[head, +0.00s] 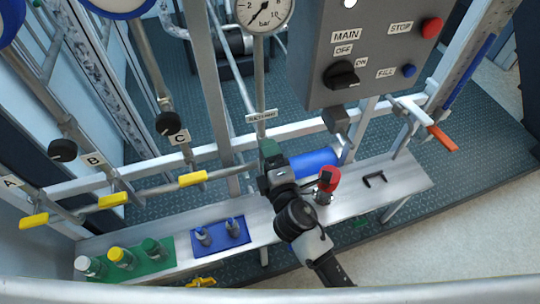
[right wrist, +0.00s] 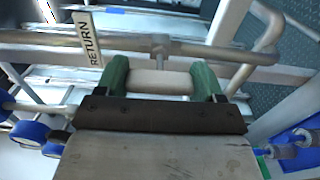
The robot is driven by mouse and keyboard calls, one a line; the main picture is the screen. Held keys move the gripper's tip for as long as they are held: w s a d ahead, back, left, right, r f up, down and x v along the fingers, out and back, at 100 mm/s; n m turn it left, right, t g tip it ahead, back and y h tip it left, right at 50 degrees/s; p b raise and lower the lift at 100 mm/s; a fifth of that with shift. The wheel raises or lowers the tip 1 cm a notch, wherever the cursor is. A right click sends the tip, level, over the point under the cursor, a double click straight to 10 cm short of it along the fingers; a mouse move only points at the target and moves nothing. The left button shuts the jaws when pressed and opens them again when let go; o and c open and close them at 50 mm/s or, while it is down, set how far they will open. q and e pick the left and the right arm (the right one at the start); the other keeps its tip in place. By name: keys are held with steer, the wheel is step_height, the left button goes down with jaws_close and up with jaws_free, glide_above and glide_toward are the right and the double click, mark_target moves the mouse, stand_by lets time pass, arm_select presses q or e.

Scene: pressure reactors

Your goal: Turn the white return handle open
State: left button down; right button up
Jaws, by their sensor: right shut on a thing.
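The white return handle (right wrist: 160,84) lies crosswise between the green fingers of my right gripper (right wrist: 160,72) in the right wrist view. The gripper is shut on it. The RETURN label (right wrist: 88,40) hangs on the pipe just to the left. In the head view my right gripper (head: 269,152) reaches up to the pipe below a small label (head: 262,116). The gripper hides the handle there. My left gripper is not in view.
Yellow-handled valves (head: 112,201) line the pipe at left. An orange-handled valve (head: 441,138) is at right, below the grey control box (head: 365,55). The bench (head: 385,185) below holds capped bottles (head: 121,258), a blue tray (head: 222,235), a blue cylinder (head: 313,163) and a red-topped item (head: 328,180).

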steer(key=o, duration=0.9)
steer(key=shift+o, duration=0.2)
steer(key=b+v, duration=0.3)
steer(key=v, duration=0.7)
steer(key=shift+s, duration=0.4)
steer(key=shift+d, duration=0.1)
